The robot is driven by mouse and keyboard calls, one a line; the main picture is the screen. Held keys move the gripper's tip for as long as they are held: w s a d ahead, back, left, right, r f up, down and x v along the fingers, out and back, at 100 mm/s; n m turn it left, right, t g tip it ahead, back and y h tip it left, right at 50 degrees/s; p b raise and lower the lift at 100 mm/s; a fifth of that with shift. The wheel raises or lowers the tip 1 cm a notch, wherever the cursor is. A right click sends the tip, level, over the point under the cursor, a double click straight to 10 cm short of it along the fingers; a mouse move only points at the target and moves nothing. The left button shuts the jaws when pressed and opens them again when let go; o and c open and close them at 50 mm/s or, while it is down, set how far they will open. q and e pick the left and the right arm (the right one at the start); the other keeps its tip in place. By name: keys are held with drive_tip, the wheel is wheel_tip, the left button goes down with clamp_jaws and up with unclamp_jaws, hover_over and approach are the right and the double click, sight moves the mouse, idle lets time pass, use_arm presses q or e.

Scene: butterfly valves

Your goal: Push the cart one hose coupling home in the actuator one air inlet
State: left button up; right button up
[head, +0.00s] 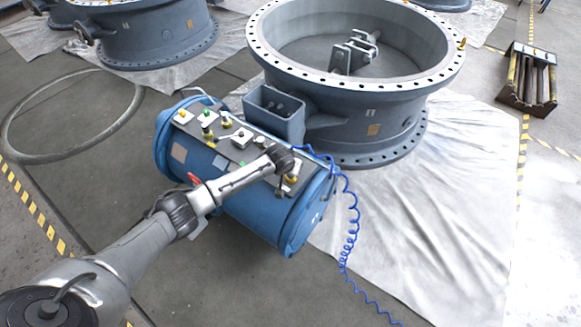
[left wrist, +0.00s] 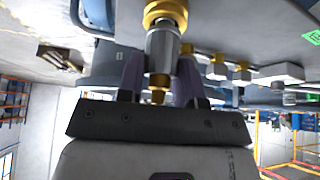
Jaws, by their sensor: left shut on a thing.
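In the left wrist view my left gripper (left wrist: 160,72) is shut on a silver hose coupling (left wrist: 162,48), with a finger on each side of it. A brass fitting (left wrist: 165,12) is in line with the coupling's far end and appears to touch it; I cannot tell how deep the coupling sits. In the head view my left arm reaches over the right end of a panel on a blue cylinder (head: 245,205); the fingers and coupling are hidden there. A blue coiled hose (head: 350,235) runs from near there to the lower right. My right gripper is not in view.
Several brass and white fittings (head: 208,118) stand along the panel. A large grey flanged valve body (head: 355,112) with a grey box (head: 273,110) stands just behind. White sheeting (head: 430,200) covers the floor at right. A large ring (head: 70,157) lies at left.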

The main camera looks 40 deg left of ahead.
use_arm(q)
drive_tip(key=shift+f, duration=0.4)
idle(0.6)
drive_tip(key=o, duration=0.9)
drive_tip(key=shift+o, duration=0.3)
drive_tip(key=shift+o, duration=0.4)
drive_tip(key=o, duration=0.4)
drive_tip(key=shift+r, duration=0.15)
